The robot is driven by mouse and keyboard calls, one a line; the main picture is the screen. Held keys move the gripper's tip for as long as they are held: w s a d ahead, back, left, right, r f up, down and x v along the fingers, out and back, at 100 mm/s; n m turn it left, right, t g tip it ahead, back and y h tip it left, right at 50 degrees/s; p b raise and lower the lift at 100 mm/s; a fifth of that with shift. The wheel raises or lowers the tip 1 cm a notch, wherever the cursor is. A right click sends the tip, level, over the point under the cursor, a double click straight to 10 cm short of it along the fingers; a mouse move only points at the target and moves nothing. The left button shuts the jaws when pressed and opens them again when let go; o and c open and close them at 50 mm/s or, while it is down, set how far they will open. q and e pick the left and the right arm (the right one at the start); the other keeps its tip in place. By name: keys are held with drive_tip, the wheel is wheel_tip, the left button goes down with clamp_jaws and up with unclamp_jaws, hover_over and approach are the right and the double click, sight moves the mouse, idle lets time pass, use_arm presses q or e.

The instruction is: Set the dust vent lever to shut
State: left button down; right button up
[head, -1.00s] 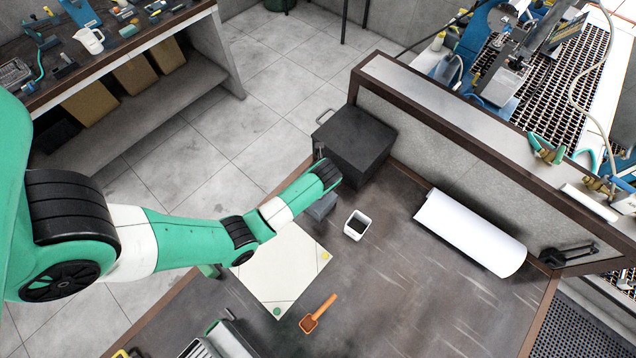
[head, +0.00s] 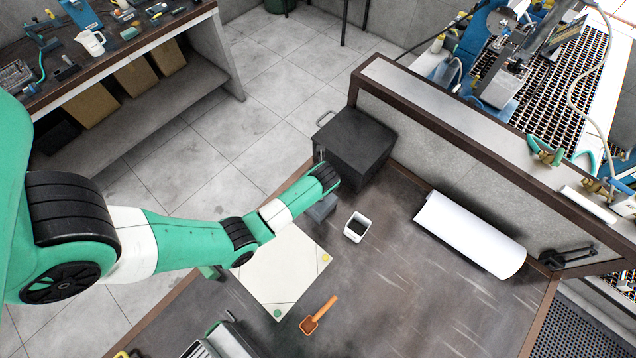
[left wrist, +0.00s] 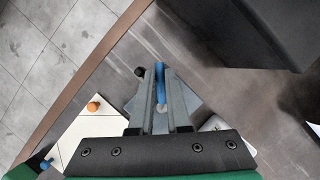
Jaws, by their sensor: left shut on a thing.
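My left gripper (left wrist: 161,100) has its grey fingers nearly together around a narrow blue piece (left wrist: 160,72), which looks like the handle of the dust vent lever. A small black knob (left wrist: 140,71) shows just left of the fingertips. The lever's base and its setting cannot be made out. In the head view my left arm reaches to the near left side of a dark box (head: 355,140), and the wrist hides the fingertips and what they hold. The dark box (left wrist: 275,35) also shows at the upper right of the left wrist view. My right gripper is in neither view.
A white tub (head: 357,227) with dark contents stands right of my wrist. A pale board (head: 275,275) and an orange scoop (head: 318,315) lie nearer. A white roll (head: 470,234) lies by the low wall (head: 460,150). The dark tabletop between is clear.

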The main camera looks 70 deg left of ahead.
use_arm(q)
drive_tip(key=shift+r+m, duration=0.2)
drive_tip(key=shift+m, duration=0.1)
drive_tip(key=shift+w+f, duration=0.1)
drive_tip(key=shift+w, duration=0.05)
drive_tip(key=c, duration=0.9)
unclamp_jaws()
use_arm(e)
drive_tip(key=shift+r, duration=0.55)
use_arm(q)
drive_tip(key=p+v, duration=0.3)
drive_tip(key=v, duration=0.8)
drive_tip(key=shift+d+r, duration=0.1)
drive_tip(key=shift+r, duration=0.15)
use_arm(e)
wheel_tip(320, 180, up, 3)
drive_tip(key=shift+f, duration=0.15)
